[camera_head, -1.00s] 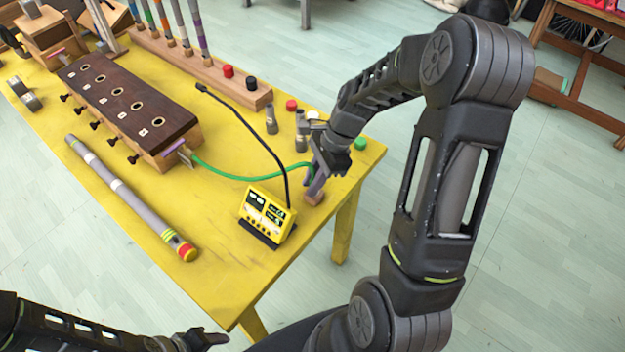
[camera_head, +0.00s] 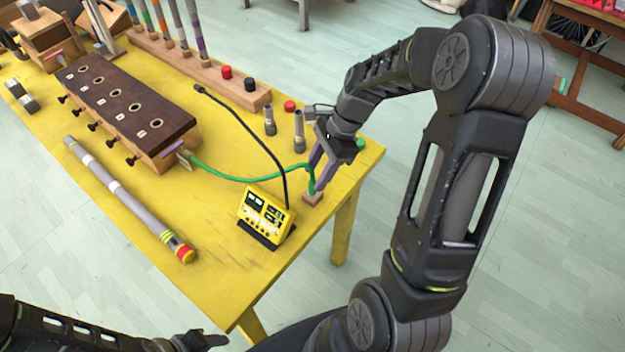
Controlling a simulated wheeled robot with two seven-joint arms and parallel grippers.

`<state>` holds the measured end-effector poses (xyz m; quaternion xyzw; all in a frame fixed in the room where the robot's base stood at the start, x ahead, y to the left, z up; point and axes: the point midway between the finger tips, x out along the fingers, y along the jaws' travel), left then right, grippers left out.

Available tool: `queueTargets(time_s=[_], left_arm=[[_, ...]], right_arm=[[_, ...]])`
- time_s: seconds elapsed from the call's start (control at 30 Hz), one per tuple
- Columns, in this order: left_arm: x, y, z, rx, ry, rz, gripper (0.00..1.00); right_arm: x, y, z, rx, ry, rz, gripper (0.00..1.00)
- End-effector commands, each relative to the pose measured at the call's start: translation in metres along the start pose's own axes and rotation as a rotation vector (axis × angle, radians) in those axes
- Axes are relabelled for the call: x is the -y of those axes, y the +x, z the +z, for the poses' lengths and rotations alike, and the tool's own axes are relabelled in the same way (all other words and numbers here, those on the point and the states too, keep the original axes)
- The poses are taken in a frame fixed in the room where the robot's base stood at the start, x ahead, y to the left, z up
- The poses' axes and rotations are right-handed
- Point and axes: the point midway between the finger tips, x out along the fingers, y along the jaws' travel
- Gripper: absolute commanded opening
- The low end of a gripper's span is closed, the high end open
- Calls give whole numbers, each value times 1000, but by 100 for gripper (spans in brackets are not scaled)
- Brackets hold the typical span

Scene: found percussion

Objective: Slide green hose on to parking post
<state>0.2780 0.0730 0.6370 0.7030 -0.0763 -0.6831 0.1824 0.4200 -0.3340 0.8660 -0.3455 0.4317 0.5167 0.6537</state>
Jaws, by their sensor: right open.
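The green hose (camera_head: 232,179) runs from the right end of the dark wooden box (camera_head: 130,105) across the yellow table. Its free end turns down at a small wooden block (camera_head: 312,198) near the table's right edge. My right gripper (camera_head: 318,178) is open above this block, with its purple fingers either side of the hose end. The hose end reaches down to the block; the post itself is hidden or too small to make out. My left gripper (camera_head: 205,339) is at the bottom edge, away from the table top, and its jaws are unclear.
A yellow meter (camera_head: 265,213) with a black cable stands just left of the block. Grey cylinders (camera_head: 270,122) and red, black and green caps lie behind. A long grey tube (camera_head: 130,198) lies at the front left.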

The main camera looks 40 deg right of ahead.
Motion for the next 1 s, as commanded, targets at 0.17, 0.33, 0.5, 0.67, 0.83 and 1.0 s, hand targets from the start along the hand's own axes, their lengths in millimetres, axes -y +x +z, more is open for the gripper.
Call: queueTargets(time_s=[0.17, 0.33, 0.5, 0.67, 0.83, 1.0], left_arm=[[0, 2, 0, -1, 0, 1, 53], [0, 2, 0, -1, 1, 1, 53], [0, 2, 0, -1, 1, 1, 53], [0, 2, 0, -1, 1, 1, 53], [0, 2, 0, -1, 1, 1, 53], [0, 2, 0, -1, 1, 1, 53]], right_arm=[[0, -28, 0, 0, 1, -3, 43], [0, -38, 0, 0, 1, 0, 43], [0, -38, 0, 0, 1, 0, 43], [0, -38, 0, 0, 1, 1, 43], [0, -38, 0, 0, 1, 1, 43], [0, -38, 0, 0, 1, 1, 43]])
